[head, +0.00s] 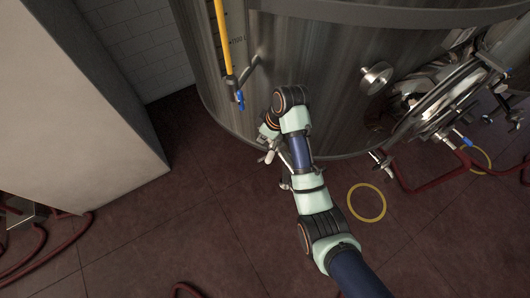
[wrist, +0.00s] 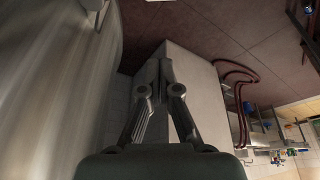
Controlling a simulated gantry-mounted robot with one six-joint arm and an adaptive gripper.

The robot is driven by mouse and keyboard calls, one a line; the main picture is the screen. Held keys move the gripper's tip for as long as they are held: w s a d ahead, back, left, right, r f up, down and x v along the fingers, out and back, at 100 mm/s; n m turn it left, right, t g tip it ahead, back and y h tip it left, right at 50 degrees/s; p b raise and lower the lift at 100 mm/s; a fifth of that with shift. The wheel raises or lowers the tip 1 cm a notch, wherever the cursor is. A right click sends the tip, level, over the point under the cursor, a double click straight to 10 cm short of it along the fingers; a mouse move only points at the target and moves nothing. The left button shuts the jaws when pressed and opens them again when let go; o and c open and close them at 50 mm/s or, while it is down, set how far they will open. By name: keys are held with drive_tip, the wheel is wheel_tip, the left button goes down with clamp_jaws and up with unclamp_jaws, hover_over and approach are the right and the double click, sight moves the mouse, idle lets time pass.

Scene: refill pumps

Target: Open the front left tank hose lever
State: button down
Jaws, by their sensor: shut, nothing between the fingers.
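The large steel tank (head: 330,60) fills the upper middle of the head view. A blue lever (head: 240,98) sits on its left side, at the lower end of a yellow tube. Another blue lever (head: 466,140) shows at the right, near the round hatch. I cannot tell for certain which lever is the front left hose lever. My gripper (wrist: 163,58) is shut and empty in the wrist view, with the tank wall to its left. No lever shows between or beside its fingers there. In the head view my arm partly hides the low area in front of the tank.
A pale block-like wall (head: 75,95) stands at the left. Red hoses (head: 440,185) lie on the dark tiled floor at the right, and more at lower left. A yellow ring (head: 367,186) marks the floor beside my arm. Floor at lower middle is mostly clear.

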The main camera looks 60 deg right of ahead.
sight(273, 150)
wheel_tip(273, 150, down, 9)
drive_tip(key=b, duration=0.3)
drive_tip(key=shift+s+a+f, duration=0.15)
drive_tip(key=shift+s+a, duration=0.05)
drive_tip(key=shift+s, duration=0.15)
